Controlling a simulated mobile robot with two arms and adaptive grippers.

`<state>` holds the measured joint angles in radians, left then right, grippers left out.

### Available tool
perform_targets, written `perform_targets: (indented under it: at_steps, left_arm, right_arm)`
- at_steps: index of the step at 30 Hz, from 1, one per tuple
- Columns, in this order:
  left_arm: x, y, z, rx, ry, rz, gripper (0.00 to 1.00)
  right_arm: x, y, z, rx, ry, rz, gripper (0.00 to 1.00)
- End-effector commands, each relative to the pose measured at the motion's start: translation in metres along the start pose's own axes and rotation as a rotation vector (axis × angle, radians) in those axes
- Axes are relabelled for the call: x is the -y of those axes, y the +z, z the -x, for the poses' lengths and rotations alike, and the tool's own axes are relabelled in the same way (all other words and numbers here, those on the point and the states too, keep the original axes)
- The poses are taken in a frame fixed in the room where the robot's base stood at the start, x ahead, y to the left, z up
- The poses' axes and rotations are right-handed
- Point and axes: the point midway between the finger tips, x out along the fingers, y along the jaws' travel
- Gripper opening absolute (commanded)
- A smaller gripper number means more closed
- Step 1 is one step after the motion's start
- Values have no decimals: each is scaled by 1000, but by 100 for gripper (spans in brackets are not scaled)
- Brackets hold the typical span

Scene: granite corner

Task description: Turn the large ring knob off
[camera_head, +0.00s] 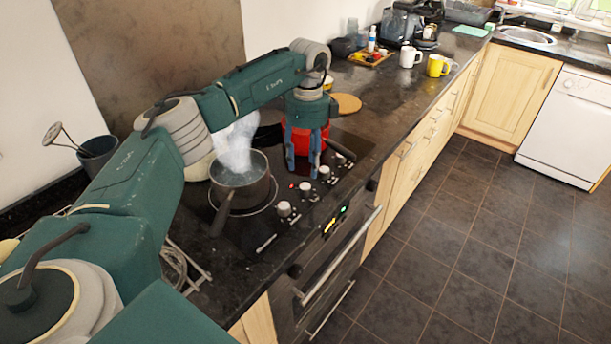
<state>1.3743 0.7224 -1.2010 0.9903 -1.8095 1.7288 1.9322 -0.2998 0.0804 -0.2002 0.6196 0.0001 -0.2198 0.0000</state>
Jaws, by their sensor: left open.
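A row of several silver knobs runs along the front of the black cooktop; one knob (284,209) is at the near end, another (305,189) is in the middle, and a third (324,173) is farther along. I cannot tell which one serves the large ring. A small red light shows beside the middle knob. My left gripper (302,176) points down, open, with its two blue fingers just behind the middle and farther knobs. I cannot tell whether it touches anything. My right gripper is not in view.
A dark steaming saucepan (239,184) stands on a ring left of the gripper, its handle pointing toward the front. A red pot (299,137) stands behind the gripper. A round wooden board (347,103), white mug (409,56) and yellow mug (438,66) are farther along the counter.

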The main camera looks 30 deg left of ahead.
Motion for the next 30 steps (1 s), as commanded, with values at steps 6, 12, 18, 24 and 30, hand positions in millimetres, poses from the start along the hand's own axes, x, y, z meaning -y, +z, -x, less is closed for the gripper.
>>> perform_targets:
  at_steps: [6, 12, 18, 24, 30]
  left_arm:
    - [1, -1, 35, -1, -2, 0, 46]
    - [0, 0, 46, 0, 0, 0, 46]
    - [0, 0, 46, 0, 1, 0, 46]
    - [0, 0, 46, 0, 1, 0, 46]
    - [0, 0, 45, 0, 1, 0, 46]
  right_arm:
    - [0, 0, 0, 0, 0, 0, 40]
    - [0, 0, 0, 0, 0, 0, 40]
    - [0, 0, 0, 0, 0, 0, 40]
    - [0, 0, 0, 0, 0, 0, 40]
    - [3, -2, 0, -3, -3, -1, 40]
